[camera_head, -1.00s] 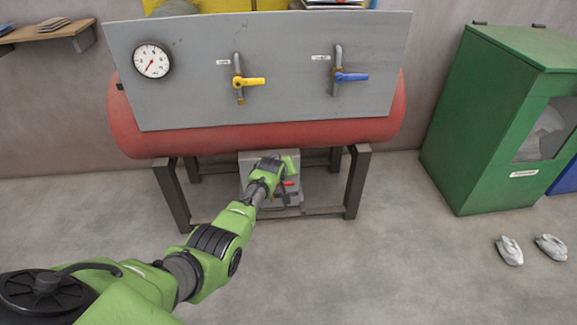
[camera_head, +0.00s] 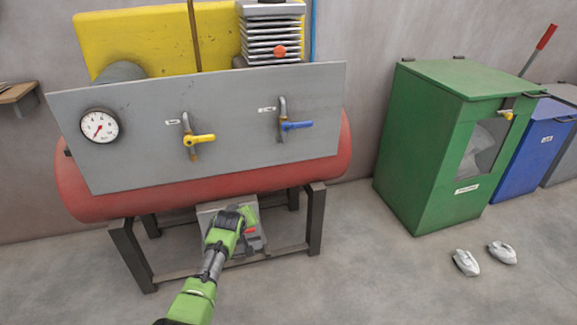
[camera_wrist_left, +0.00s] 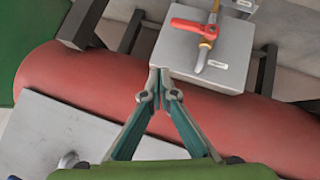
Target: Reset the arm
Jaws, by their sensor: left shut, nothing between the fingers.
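My left arm (camera_head: 212,265) reaches in from the bottom of the head view to just in front of the stand under the red tank. In the left wrist view my left gripper (camera_wrist_left: 159,82) is shut and empty, its fingertips together. A grey box (camera_wrist_left: 205,62) with a red-handled valve (camera_wrist_left: 194,28) lies beyond the fingertips. In the head view this grey box (camera_head: 208,214) is partly hidden behind my arm. I cannot tell the gap between fingertips and box. My right gripper is not in view.
The red tank (camera_head: 90,195) carries a grey panel (camera_head: 235,140) with a gauge (camera_head: 99,126), a yellow valve handle (camera_head: 200,139) and a blue one (camera_head: 296,126). A green bin (camera_head: 405,165) stands at right, with two white items on the floor. The floor between is clear.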

